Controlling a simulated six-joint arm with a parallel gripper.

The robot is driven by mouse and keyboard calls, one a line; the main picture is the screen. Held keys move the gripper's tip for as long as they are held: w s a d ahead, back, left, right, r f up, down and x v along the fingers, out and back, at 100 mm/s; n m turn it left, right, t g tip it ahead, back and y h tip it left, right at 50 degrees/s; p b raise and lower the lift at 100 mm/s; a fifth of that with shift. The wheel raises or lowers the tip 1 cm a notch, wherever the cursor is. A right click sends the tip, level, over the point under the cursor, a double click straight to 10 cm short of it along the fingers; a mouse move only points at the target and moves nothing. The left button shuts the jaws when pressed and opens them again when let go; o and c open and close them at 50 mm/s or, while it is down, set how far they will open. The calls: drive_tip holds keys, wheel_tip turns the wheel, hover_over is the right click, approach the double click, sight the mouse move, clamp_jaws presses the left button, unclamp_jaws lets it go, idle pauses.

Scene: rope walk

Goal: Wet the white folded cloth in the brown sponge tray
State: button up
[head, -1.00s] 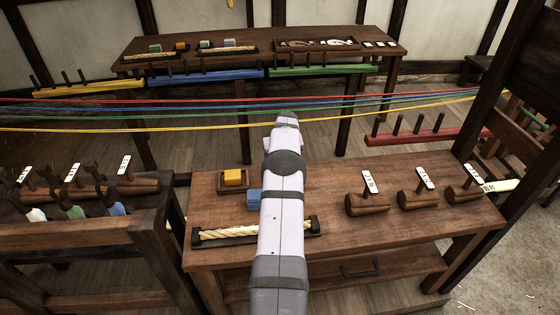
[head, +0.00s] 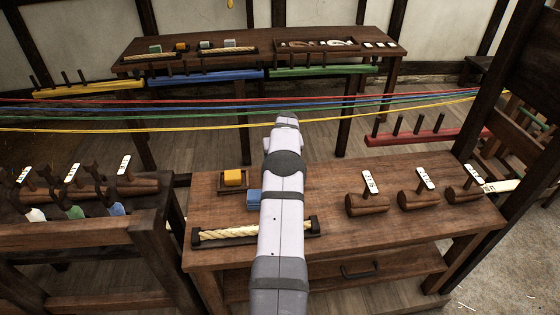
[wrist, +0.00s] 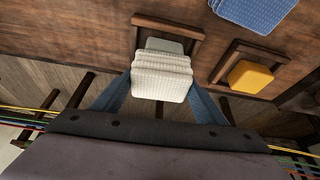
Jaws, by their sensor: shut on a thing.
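My gripper (wrist: 161,92) is shut on the white folded cloth (wrist: 162,76) in the wrist view, with a blue finger on each side. In the head view my arm hides the gripper and the cloth. A brown wooden tray (wrist: 239,48) holding a yellow-orange sponge (wrist: 251,77) is to the right of the cloth in the wrist view. The sponge also shows in the head view (head: 234,177), left of my arm. A second brown tray (wrist: 170,22) with a pale pad (wrist: 166,46) shows just beyond the cloth; whether the cloth touches it, I cannot tell.
A blue folded cloth (head: 254,201) lies on the table (head: 330,215), near my arm. A rope piece in a dark holder (head: 192,238) lies at the front. Labelled wooden tools (head: 367,203) stand at right. Coloured strands (head: 200,118) stretch across behind the table.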

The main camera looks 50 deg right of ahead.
drive_tip(key=shift+r+p, duration=1.85)
drive_tip(key=shift+r, duration=1.65)
